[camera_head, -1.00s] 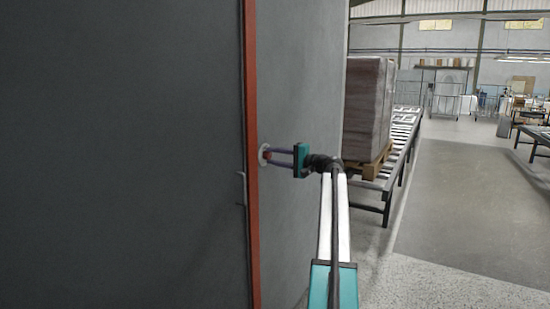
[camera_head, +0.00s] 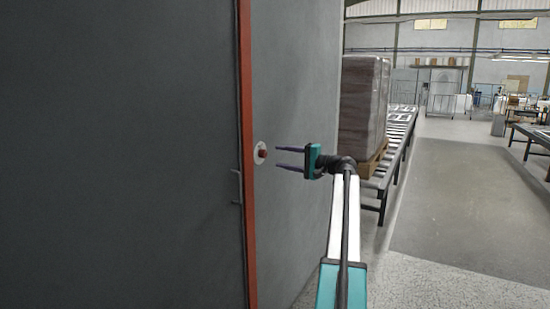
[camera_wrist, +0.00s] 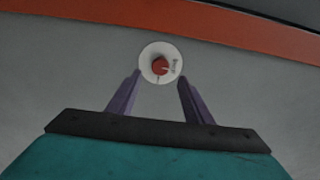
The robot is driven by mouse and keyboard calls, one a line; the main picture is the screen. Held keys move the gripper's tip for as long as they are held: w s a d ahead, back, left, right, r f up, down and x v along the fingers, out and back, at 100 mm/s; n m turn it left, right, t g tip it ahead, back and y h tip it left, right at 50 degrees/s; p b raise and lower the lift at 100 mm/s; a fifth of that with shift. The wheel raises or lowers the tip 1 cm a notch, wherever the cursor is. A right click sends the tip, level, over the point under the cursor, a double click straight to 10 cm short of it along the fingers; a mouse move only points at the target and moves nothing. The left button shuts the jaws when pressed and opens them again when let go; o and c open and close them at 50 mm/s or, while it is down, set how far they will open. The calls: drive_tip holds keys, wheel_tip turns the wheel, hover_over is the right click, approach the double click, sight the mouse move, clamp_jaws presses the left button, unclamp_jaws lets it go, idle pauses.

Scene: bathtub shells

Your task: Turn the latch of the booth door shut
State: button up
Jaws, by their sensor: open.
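The booth door (camera_head: 120,150) is a large dark grey panel at the left in the head view, flush against an orange-red frame strip (camera_head: 247,150) as far as I can see. The latch (camera_head: 262,152) is a small red knob on a round white plate, on the grey wall just right of the strip. It also shows in the wrist view (camera_wrist: 160,66), beyond my fingertips, with small dark marking on the plate. My gripper (camera_head: 276,157) is open and empty, to the right of the knob and apart from it. Its two purple fingers point at the plate.
A small handle (camera_head: 238,187) sits near the door's right edge. The floor (camera_head: 455,200) further right is clear.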

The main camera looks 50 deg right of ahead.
drive_tip(key=v, duration=0.7)
drive_tip(key=shift+s, duration=0.25)
idle(0.3)
